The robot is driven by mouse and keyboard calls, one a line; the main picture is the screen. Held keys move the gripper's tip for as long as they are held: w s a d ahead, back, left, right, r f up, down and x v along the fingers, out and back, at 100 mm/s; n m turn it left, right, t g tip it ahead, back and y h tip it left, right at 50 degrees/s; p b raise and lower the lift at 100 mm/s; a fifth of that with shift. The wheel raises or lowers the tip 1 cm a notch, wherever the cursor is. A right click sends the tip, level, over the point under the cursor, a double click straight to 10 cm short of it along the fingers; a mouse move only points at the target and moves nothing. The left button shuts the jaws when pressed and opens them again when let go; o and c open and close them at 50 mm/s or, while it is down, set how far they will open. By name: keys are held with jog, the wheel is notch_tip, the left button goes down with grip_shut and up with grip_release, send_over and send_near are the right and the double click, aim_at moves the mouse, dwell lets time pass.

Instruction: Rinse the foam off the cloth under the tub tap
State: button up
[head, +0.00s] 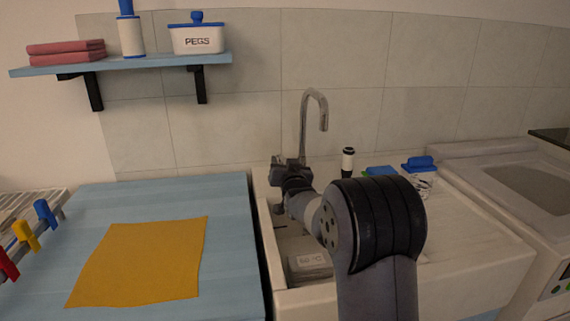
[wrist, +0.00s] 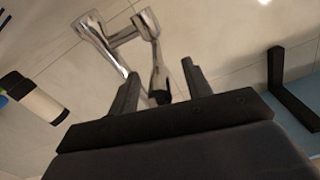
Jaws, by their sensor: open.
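The tub (head: 275,268) is a pale sink with a chrome tap (head: 305,120) curving over it. My gripper (head: 279,161) is at the foot of the tap, over the back of the tub. In the wrist view its fingers (wrist: 160,68) are open, and chrome tap parts (wrist: 150,45) show between and beyond them; I cannot tell whether they touch. A flat yellow cloth (head: 140,262) lies on the blue counter left of the tub, with no foam visible on it. A pale object with printing (head: 308,264) lies in the tub, partly hidden by my arm.
A black-and-white bottle (head: 348,160) stands behind the tub, also in the wrist view (wrist: 35,100). A blue-lidded container (head: 420,172) is at right. A shelf (head: 130,65) with a pegs box (head: 197,38) is above left. Coloured pegs (head: 45,212) are on a rack at left.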

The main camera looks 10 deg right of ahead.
jog(key=shift+c, duration=0.4)
grip_shut()
